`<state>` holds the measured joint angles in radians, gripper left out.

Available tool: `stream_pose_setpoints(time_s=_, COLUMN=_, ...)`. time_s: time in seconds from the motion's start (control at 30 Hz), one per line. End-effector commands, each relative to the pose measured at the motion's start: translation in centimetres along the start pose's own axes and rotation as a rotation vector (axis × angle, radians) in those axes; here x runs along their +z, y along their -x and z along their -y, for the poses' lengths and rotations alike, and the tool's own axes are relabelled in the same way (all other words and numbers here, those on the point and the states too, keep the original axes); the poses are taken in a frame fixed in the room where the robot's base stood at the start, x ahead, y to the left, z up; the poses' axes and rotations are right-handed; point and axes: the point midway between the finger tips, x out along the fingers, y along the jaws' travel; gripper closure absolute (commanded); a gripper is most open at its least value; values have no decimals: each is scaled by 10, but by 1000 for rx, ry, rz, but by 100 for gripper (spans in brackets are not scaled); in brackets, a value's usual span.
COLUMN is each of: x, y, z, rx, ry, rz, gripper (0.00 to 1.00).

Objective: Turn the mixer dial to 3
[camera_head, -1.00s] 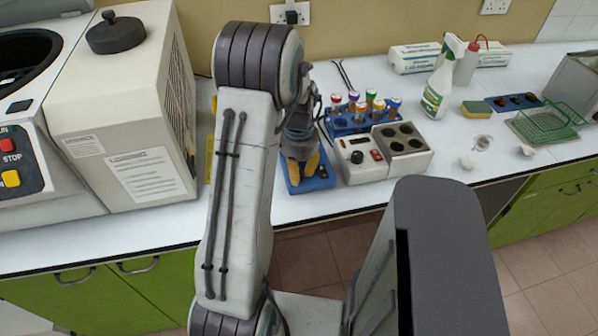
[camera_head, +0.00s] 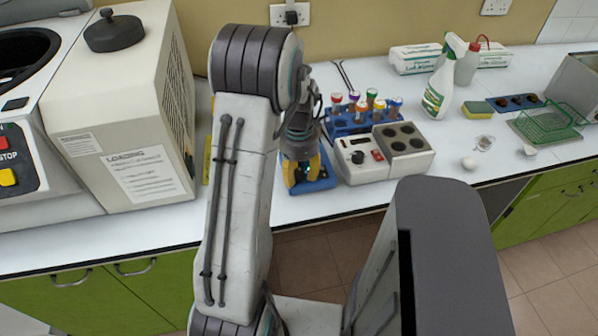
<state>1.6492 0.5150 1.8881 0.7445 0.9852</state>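My gripper (camera_head: 302,182), with yellow fingers, points down over a small blue device (camera_head: 325,182) near the front edge of the counter. The fingers appear a little apart, with something dark between them, and cover most of the device. I cannot tell whether they touch it or whether a dial lies under them. Just right of it stands a white unit (camera_head: 362,174) with a black round knob (camera_head: 357,157), a red switch (camera_head: 377,155) and a grey block with several holes. My gripper is apart from that knob. No scale numbers are readable.
A blue rack (camera_head: 340,127) of capped tubes stands behind the white unit. A large beige machine (camera_head: 125,110) fills the counter left of my arm. A spray bottle (camera_head: 437,95), a sponge (camera_head: 478,109) and a green wire basket (camera_head: 548,122) are further right.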

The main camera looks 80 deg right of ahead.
Motion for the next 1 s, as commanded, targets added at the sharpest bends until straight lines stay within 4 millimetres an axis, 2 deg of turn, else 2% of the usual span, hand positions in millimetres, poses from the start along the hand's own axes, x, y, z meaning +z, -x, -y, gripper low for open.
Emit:
stream_pose_setpoints(time_s=0.1, x=-1, y=1, z=2, rx=-6, ry=1, rz=-4, gripper=47)
stream_pose_setpoints(time_s=0.53, x=-2, y=7, z=4, rx=-14, ry=1, rz=-9, gripper=47)
stream_pose_setpoints(time_s=1.0, x=-1, y=59, z=1, rx=-8, ry=0, rz=-5, gripper=47)
